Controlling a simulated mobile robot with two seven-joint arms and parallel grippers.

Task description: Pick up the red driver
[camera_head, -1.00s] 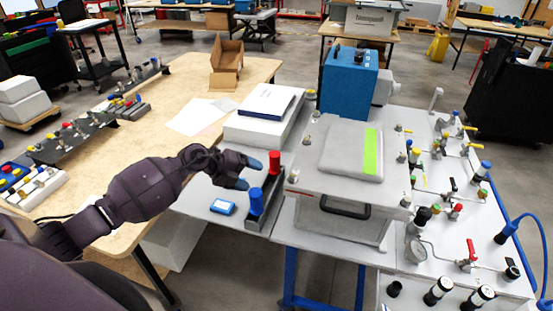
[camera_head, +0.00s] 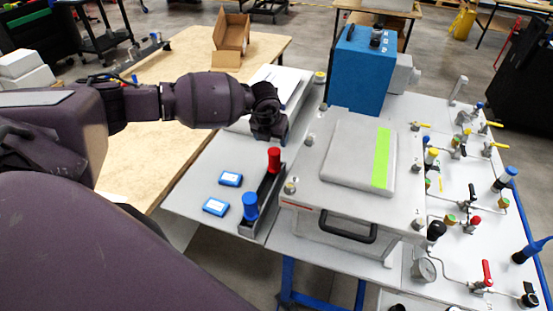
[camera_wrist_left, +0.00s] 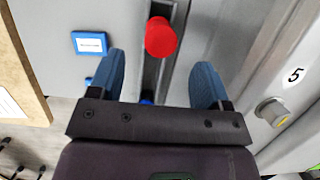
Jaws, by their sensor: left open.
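The red driver (camera_head: 274,160) stands upright in a dark narrow holder (camera_head: 270,187) at the left edge of the grey case. The blue driver (camera_head: 250,206) stands at the holder's near end. My left gripper (camera_head: 269,137) points down just behind and above the red driver. In the left wrist view the open blue fingers (camera_wrist_left: 160,76) are spread, with the red driver's round top (camera_wrist_left: 161,37) ahead of the gap between them, not gripped. A bit of the blue driver (camera_wrist_left: 147,98) shows by the gripper body. My right gripper is not in view.
Two small blue-and-white boxes (camera_head: 230,179) lie left of the holder. The grey case (camera_head: 345,200) with a handle is close on the right. A blue box unit (camera_head: 360,70) stands behind it. White boxes lie behind the gripper.

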